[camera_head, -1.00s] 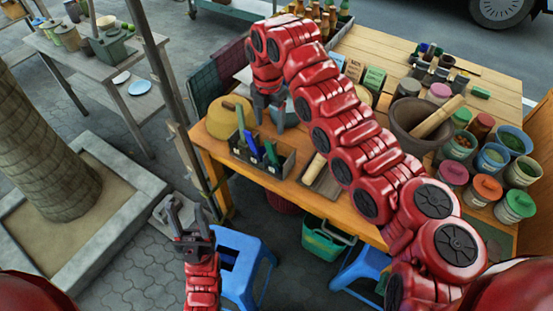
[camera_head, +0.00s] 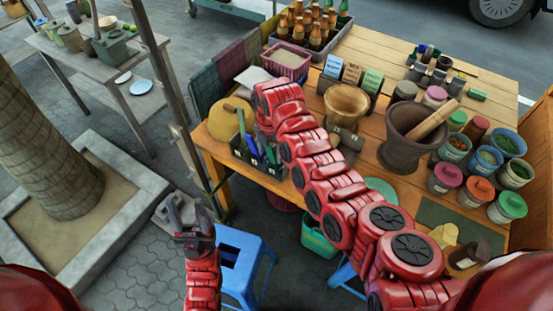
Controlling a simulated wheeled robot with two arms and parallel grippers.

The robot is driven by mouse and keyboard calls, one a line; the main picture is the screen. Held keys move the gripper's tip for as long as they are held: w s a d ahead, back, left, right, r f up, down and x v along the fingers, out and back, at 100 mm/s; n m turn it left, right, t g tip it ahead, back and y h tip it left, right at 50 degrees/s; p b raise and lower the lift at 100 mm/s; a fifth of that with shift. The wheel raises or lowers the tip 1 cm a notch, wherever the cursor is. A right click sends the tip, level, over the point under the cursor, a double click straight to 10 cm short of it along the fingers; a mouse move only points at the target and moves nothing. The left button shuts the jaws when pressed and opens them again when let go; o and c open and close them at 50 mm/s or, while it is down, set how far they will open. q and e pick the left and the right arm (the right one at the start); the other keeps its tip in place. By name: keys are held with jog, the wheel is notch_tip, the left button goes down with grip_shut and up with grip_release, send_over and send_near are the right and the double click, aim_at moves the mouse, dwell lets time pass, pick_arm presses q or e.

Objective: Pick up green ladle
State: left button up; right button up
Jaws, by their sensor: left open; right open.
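A dark utensil box (camera_head: 246,157) stands at the left front of the wooden table. Upright handles stick out of it, among them a green one (camera_head: 241,122) that may be the green ladle; its lower part is hidden in the box. The end of my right arm is just above and behind the box, beside these handles. Its gripper jaws are hidden behind my own arm links. My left gripper (camera_head: 193,228) is open and empty, low in front of the table and left of the blue stool.
A large mortar with pestle (camera_head: 405,150) and several lidded jars fill the table's right side. A bottle crate (camera_head: 312,55) is at the back. A blue stool (camera_head: 240,265) stands below the table.

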aim_at(270, 156)
jog(key=shift+w+f+p, duration=0.15)
jog(key=shift+f+p, duration=0.3)
jog(key=shift+f, duration=1.1)
grip_shut()
